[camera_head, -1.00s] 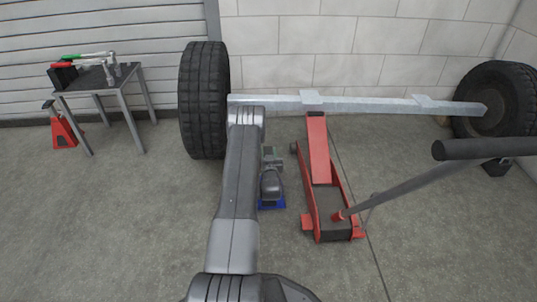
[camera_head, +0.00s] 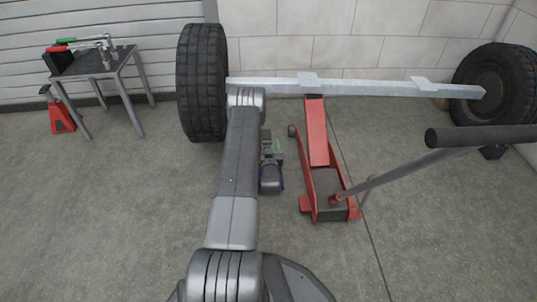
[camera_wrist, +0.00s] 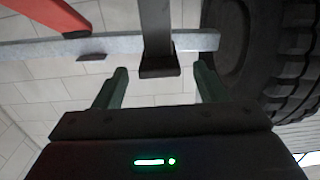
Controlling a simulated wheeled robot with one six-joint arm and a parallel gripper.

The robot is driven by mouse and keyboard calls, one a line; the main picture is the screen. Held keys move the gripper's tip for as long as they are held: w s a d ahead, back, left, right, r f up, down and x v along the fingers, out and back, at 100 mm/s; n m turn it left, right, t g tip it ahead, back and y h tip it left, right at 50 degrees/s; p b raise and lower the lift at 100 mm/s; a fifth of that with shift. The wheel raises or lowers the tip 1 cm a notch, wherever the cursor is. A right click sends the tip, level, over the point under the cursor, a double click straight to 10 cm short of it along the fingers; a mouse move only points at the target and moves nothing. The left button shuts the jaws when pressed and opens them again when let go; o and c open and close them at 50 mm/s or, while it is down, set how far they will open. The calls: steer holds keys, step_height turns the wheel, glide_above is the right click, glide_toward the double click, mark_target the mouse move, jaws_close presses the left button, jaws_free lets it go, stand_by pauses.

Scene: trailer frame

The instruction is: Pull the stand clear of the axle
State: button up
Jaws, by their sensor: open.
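The stand (camera_wrist: 157,28) shows in the wrist view as a grey post with a dark flat end, between the two fingertips. My gripper (camera_wrist: 159,76) is open, with one finger on each side of the post and gaps to both. The grey axle (camera_wrist: 105,45) crosses behind the post; I cannot tell whether they touch. In the head view, the axle (camera_head: 375,88) runs between two wheels. My gripper (camera_head: 271,150) is low in front of it, between the left wheel and the jack. My wrist hides most of the stand there; only a trace of blue shows beside it.
The red floor jack (camera_head: 322,165) stands under the axle, right of my gripper, its handle (camera_head: 480,137) reaching right. The left tyre (camera_head: 202,85) is close on the left. A small table (camera_head: 95,62) and a red stand (camera_head: 61,116) are farther left. The front floor is open.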

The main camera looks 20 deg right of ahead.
mark_target(267, 135)
steer(key=p+v, duration=0.1)
steer(key=v, duration=0.7)
steer(key=shift+p, duration=0.4)
steer(key=b+x, duration=0.4)
steer(key=x, duration=0.8)
steer(key=shift+w+d, duration=0.1)
steer(key=shift+w, duration=0.25)
steer(key=shift+w+d, duration=0.15)
steer(key=shift+w, duration=0.4)
steer(key=shift+r, duration=0.1)
